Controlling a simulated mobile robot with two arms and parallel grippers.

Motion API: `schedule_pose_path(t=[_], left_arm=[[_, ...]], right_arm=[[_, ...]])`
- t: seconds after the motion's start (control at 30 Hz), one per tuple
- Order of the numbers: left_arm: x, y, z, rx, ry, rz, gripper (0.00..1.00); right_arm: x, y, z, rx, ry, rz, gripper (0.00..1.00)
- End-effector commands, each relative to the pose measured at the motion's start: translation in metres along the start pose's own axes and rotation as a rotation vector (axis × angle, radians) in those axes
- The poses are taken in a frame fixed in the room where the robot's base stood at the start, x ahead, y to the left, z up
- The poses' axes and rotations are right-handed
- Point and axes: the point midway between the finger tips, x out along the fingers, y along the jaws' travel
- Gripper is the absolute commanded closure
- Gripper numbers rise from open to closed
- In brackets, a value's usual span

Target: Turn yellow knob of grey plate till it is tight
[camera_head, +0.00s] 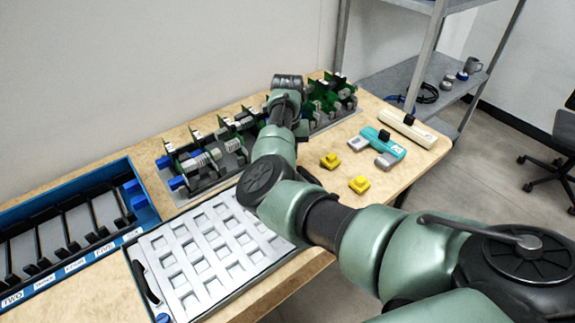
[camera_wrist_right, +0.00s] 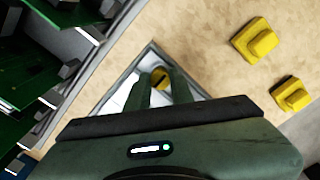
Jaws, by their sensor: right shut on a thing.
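In the right wrist view, the grey plate (camera_wrist_right: 118,95) is a light square with a darker rim lying on the wooden table. Its small round yellow knob (camera_wrist_right: 161,75) has a dark slot across it. My right gripper (camera_wrist_right: 159,82) is shut on the knob, with one green finger on each side. The fingers and palm hide much of the plate. In the head view my right arm reaches over the table, and its wrist and links hide the gripper, knob and plate. My left gripper is not in view.
Two yellow blocks (camera_head: 330,161) (camera_head: 359,184) lie to the right of my arm. Green-board assemblies (camera_head: 205,160) stand along the wall. A pocketed white tray (camera_head: 205,262) and a blue rack (camera_head: 142,215) are at left. Teal (camera_head: 384,143) and cream (camera_head: 407,130) parts lie at the far right.

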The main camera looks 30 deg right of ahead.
Motion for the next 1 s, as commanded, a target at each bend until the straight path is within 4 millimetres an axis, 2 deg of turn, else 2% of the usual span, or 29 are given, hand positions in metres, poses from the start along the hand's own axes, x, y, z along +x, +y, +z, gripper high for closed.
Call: schedule_pose_path(t=[0.47,0.5,0.53,0.57,0.87,1.0], left_arm=[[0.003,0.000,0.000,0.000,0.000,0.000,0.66],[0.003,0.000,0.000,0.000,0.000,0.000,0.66],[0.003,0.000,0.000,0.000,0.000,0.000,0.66],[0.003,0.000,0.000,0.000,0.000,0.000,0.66],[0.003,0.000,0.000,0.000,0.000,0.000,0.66],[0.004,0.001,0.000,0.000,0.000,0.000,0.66]], right_arm=[[-0.007,-0.001,0.005,0.011,-0.015,-0.001,1.00],[-0.007,-0.001,0.005,0.010,-0.015,-0.001,0.66],[-0.006,-0.001,0.004,0.010,-0.015,-0.001,0.58],[-0.006,-0.001,0.004,0.010,-0.014,0.000,0.55],[-0.003,0.000,0.002,0.008,-0.007,0.000,0.55],[-0.014,0.000,0.002,0.009,-0.008,0.000,0.55]])
